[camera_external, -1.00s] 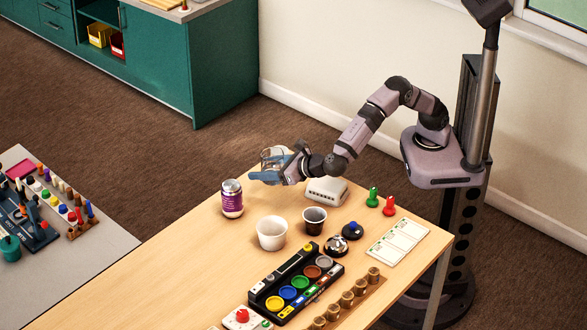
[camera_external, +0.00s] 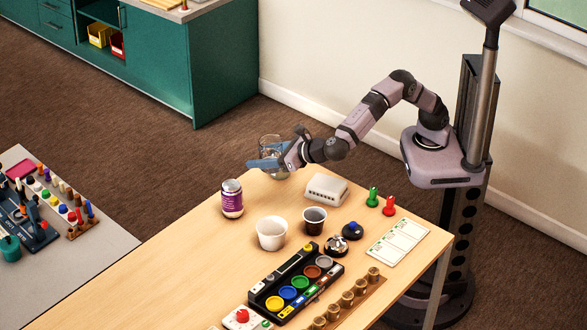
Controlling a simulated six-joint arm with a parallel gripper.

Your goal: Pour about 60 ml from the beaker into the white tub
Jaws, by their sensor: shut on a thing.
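The clear glass beaker (camera_external: 271,143) is held near the table's far edge, with some clear content low in it. It looks upright. My gripper (camera_external: 268,163) has its blue fingers shut around the beaker, partly hiding its lower part. The white tub (camera_external: 271,234) stands upright on the table, nearer the camera and apart from my gripper. Its inside looks empty from here. I cannot tell exactly how high the beaker is above the table.
A purple can (camera_external: 232,199) stands left of the tub. A small dark-filled cup (camera_external: 314,220) stands right of it. A white box (camera_external: 326,189) lies behind that cup. A tray of coloured discs (camera_external: 296,283) lies in front. The table's left front is clear.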

